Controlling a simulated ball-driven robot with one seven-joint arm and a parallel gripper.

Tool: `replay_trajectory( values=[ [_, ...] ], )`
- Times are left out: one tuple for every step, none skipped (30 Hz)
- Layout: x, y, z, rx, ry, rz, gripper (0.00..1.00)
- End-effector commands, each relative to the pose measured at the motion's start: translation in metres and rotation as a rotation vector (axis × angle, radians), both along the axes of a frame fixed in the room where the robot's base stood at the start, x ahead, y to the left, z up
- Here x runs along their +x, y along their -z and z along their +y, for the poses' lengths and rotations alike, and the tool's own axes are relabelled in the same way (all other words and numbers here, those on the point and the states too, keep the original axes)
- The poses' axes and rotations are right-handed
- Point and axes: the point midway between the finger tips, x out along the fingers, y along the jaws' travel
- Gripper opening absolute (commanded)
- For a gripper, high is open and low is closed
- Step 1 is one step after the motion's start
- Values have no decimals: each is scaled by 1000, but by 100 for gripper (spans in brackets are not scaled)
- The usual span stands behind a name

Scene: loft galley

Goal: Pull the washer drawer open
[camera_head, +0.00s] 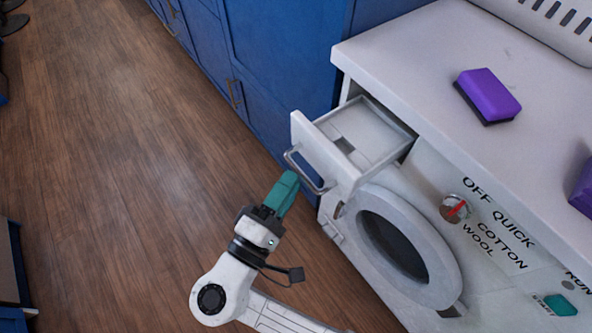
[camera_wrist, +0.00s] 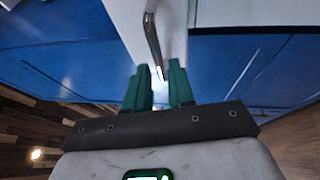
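The washer drawer (camera_head: 372,136) is a white tray pulled out from the upper left of the washer's front, its inside showing. Its grey handle (camera_head: 305,173) is on the white front panel, and it also shows in the wrist view (camera_wrist: 152,40). My gripper (camera_head: 290,177) has green fingers and is close to the handle, outside the drawer front. In the wrist view, the fingers (camera_wrist: 157,74) stand apart, with the lower end of the handle at the gap between their tips. I cannot tell whether either finger touches it.
The white washer top (camera_head: 430,60) holds a purple sponge (camera_head: 489,95). A round door (camera_head: 405,245) and a red-marked knob (camera_head: 455,208) are on the washer front. Blue cabinets (camera_head: 280,60) stand beside the washer. The wooden floor (camera_head: 120,150) at left is clear.

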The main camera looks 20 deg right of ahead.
Motion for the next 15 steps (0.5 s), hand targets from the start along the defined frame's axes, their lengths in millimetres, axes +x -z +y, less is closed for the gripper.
replay_trajectory(
  values=[
    [-6,2,9,-1,-4,0,23],
    [-11,4,13,-2,-5,1,23],
    [-15,5,19,0,-4,1,23],
    [-19,6,23,0,-5,1,23],
    [-22,6,27,0,-4,1,23],
    [-26,7,32,0,-4,1,23],
    [-29,8,35,0,-3,1,23],
    [-32,9,38,1,-4,1,23],
    [-35,10,41,0,-3,2,23],
    [-37,10,43,0,-2,2,23],
    [-38,11,45,0,-3,2,23],
    [-40,11,47,0,-2,2,23],
    [-42,12,48,0,-2,2,23],
    [-42,12,49,0,-2,2,23],
    [-43,12,50,0,-2,2,23]
  ],
)
